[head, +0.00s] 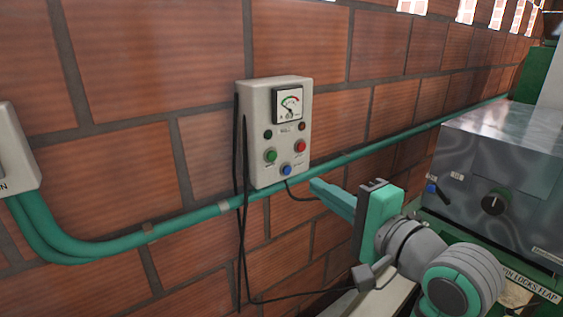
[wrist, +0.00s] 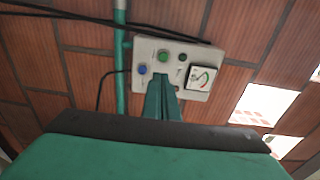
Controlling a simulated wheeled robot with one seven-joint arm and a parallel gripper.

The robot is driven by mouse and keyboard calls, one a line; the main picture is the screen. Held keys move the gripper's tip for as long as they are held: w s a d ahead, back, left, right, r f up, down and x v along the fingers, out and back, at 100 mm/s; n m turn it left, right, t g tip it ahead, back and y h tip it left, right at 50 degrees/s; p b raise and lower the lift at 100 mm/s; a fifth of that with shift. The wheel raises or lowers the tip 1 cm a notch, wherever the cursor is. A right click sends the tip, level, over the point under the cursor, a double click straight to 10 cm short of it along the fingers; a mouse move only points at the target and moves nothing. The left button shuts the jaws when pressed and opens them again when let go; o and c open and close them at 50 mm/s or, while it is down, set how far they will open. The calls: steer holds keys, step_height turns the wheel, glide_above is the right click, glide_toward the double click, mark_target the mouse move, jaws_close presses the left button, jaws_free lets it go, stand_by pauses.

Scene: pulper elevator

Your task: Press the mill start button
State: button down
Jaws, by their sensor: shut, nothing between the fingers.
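A pale grey control box (head: 261,105) marked MILL hangs on the brick wall; it shows rotated in the wrist view (wrist: 140,55). Its green button (head: 271,155) is at left, its red button (head: 300,146) at right and a blue button (head: 286,169) below. The green button also shows in the wrist view (wrist: 163,57); there the red one is hidden behind my fingers. My gripper (head: 316,184) is shut and empty, its tips just right of and below the box in the head view. I see no clear contact with a button.
A dial meter (head: 289,104) and two small lamps sit above the buttons. A metal machine (head: 500,180) with a black knob stands at right. Another box (head: 15,150) is at far left.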

mark_target(273, 156)
steer(key=shift+s+r, duration=0.35)
steer(key=shift+r, duration=0.25)
steer(key=x, duration=1.4)
steer(key=shift+a+f, duration=0.15)
